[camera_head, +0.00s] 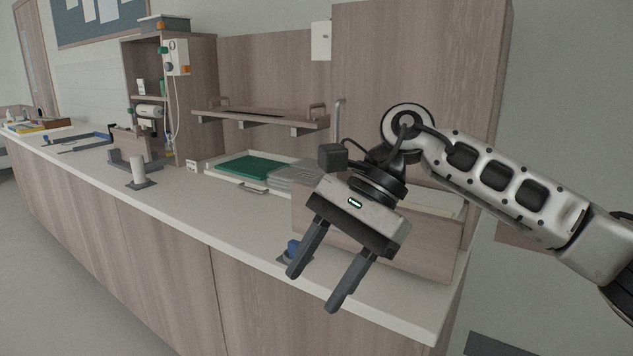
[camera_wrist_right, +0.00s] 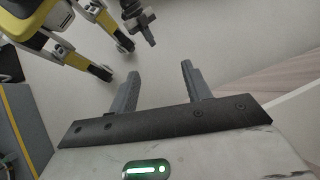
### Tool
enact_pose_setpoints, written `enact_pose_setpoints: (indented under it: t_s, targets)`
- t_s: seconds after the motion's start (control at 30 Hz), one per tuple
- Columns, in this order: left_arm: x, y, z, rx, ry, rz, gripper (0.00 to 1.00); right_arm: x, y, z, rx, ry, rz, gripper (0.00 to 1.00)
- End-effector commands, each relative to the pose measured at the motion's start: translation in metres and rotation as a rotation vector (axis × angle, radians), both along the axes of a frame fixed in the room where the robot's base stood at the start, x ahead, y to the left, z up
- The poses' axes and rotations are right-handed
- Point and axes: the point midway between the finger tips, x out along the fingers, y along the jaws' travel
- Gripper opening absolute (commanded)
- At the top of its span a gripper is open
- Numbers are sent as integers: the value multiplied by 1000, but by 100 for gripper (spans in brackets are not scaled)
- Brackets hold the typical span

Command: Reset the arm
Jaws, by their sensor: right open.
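My right arm reaches in from the right in the head view. My right gripper (camera_head: 318,289) is open and empty, its two dark fingers apart and pointing down and to the left. It appears in front of the right end of the counter, and I cannot tell how high above the surface it is. In the right wrist view the same fingers (camera_wrist_right: 158,82) are spread with nothing between them. My left gripper is not in the head view.
The long counter (camera_head: 225,215) holds a green tray (camera_head: 252,167), a white cylinder on a stand (camera_head: 138,170) and a small blue object (camera_head: 292,247) beside my right gripper's fingers. A wooden shelf (camera_head: 262,118) hangs above. Open floor (camera_head: 60,270) lies at the left front.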

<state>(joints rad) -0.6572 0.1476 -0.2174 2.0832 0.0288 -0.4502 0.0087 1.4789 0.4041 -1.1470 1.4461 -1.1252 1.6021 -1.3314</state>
Motion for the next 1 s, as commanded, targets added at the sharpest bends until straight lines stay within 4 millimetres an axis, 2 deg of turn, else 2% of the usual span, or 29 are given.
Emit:
enact_pose_setpoints:
  t_s: [0.03,0.1,0.2,0.33,0.47,0.57,0.67,0.73,0.77,0.8,0.87,0.9,1.0]
  targets:
    - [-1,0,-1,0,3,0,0,-12,18,-11,83,95,-25,49]
    - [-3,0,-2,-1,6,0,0,-28,42,-17,214,252,-85,49]
    - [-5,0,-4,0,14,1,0,-48,73,-15,421,554,-211,49]
    - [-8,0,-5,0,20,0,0,-51,88,-3,653,1012,-408,49]
    - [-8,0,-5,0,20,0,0,-29,76,-6,831,1512,-627,49]
    - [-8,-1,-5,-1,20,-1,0,-6,50,-29,939,1918,-800,49]
    - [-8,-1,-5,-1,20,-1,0,13,16,-73,1026,2335,-971,49]
    - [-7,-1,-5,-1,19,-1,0,17,-11,-115,1078,2631,-1087,49]
    - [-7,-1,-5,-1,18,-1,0,16,-23,-135,-1074,-2695,1109,49]
    - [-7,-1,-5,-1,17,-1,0,12,-38,-162,-987,-2561,1048,49]
    - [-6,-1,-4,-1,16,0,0,0,-59,-201,-874,-2369,961,49]
    - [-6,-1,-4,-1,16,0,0,-11,-72,-227,-811,-2247,907,49]
    - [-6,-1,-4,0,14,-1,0,-46,-99,-281,-685,-1974,783,49]
